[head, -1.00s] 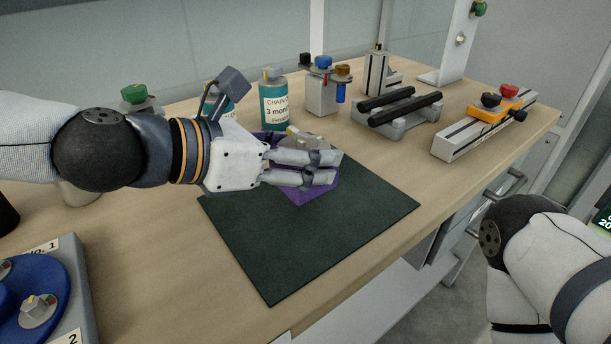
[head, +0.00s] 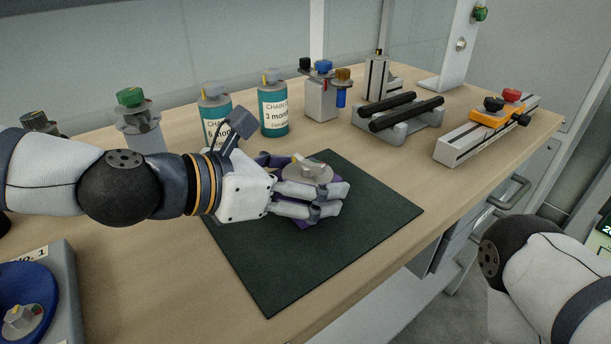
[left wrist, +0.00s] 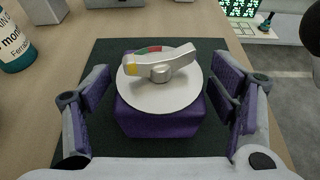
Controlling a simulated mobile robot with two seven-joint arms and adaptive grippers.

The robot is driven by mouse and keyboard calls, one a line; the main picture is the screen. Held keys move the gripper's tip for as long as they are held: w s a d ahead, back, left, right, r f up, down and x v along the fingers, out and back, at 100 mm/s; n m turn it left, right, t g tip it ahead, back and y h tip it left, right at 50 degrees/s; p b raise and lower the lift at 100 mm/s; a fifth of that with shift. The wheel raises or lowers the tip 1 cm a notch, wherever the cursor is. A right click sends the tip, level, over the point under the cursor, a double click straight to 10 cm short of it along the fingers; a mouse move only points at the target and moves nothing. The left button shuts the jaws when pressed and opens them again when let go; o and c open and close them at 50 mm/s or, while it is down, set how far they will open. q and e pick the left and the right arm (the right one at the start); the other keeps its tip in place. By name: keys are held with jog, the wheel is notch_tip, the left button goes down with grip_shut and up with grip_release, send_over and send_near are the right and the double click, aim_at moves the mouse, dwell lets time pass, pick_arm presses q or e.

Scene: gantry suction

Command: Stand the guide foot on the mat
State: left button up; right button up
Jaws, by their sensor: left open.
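The guide foot, which I take to be the purple block with a pale disc and silver lever (head: 308,170), is upright over the dark green mat (head: 285,275) and appears to rest on it. In the left wrist view the guide foot (left wrist: 160,119) shows its lever with a yellow tip and red and green marks. My left gripper (head: 328,200) is open around it, and the left wrist view shows a gap on each side between block and fingers. The fingers hide part of its near side and base in the head view. My right gripper is out of view.
Two teal bottles (head: 275,110) stand behind the mat. A holder with coloured knobs (head: 322,98), a black-barred rack (head: 400,117) and an orange slide on a rail (head: 497,115) stand farther right. A blue dial unit (head: 70,290) is at lower left. The mat's front is clear.

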pick_arm(q)
jog(key=shift+a+r, duration=0.15)
jog(key=shift+r, duration=0.2)
jog(key=p+v, duration=0.3)
jog(key=v, duration=0.8)
jog(key=shift+s+a, duration=0.2)
jog(key=shift+s, duration=0.1)
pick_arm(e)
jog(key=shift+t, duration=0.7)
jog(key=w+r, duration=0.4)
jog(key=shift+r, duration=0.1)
